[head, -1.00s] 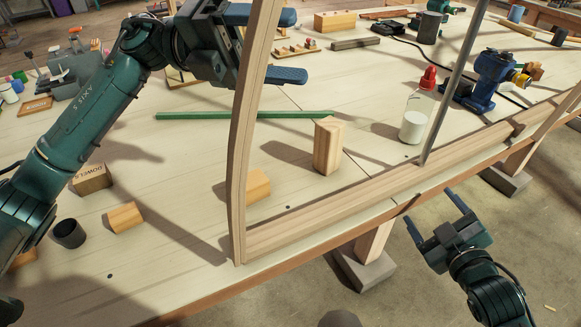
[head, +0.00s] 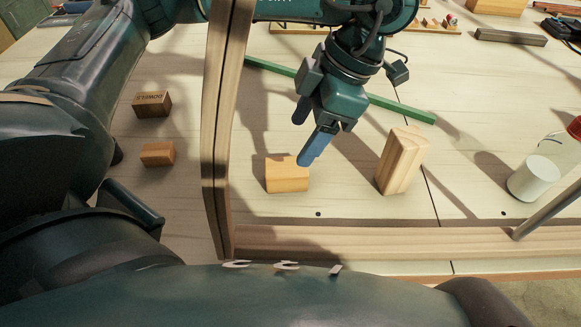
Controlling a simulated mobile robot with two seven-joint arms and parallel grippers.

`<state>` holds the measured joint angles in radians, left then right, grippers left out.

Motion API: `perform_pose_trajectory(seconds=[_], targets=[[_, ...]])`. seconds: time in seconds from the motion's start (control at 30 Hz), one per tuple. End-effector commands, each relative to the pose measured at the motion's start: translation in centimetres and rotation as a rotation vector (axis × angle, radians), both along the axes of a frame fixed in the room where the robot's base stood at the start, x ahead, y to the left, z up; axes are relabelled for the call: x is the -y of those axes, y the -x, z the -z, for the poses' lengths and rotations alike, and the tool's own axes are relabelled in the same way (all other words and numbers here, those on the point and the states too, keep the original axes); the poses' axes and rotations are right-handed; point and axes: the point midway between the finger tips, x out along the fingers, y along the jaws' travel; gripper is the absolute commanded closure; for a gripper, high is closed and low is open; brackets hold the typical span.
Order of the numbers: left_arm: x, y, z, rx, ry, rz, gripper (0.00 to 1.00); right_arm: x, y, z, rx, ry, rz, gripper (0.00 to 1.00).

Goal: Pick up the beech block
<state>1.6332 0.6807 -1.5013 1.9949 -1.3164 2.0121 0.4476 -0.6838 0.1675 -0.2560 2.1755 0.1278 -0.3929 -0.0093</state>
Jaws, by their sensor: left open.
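Two pale wooden blocks are near my left gripper; I cannot tell for sure which is the beech block. A taller block (head: 402,160) stands upright on the bench, right of the gripper. A smaller, yellower block (head: 287,175) lies just below the fingertips in the picture. My left gripper (head: 308,129) is open and empty, its blue fingers pointing down. One fingertip shows close to the small block's top edge; whether it touches is unclear. The left arm passes behind a bent lath (head: 222,120). My right gripper is out of view.
A wooden rail (head: 400,241) runs along the near bench edge, with a grey rod (head: 548,212) rising at right. A green strip (head: 400,108) lies behind the blocks. A dark block (head: 152,103) and a small block (head: 157,154) lie left. A white-filled bottle (head: 534,178) stands right.

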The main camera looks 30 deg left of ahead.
Motion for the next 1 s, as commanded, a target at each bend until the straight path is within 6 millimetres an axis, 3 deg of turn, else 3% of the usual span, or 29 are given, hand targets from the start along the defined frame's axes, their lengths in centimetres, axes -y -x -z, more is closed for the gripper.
perform_pose_trajectory(seconds=[0.1,0.37,0.63,1.0], targets=[[-0.6,0.6,2.2,-0.005,0.002,-0.001,0.34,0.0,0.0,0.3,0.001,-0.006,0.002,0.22],[-1.2,1.0,4.1,-0.002,0.003,0.000,0.34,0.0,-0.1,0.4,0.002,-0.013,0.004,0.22],[-2.1,1.7,7.8,-0.006,0.004,-0.001,0.34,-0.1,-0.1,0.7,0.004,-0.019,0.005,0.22],[-2.4,1.9,8.7,0.000,0.004,0.001,0.34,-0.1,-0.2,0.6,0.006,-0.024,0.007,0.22]])
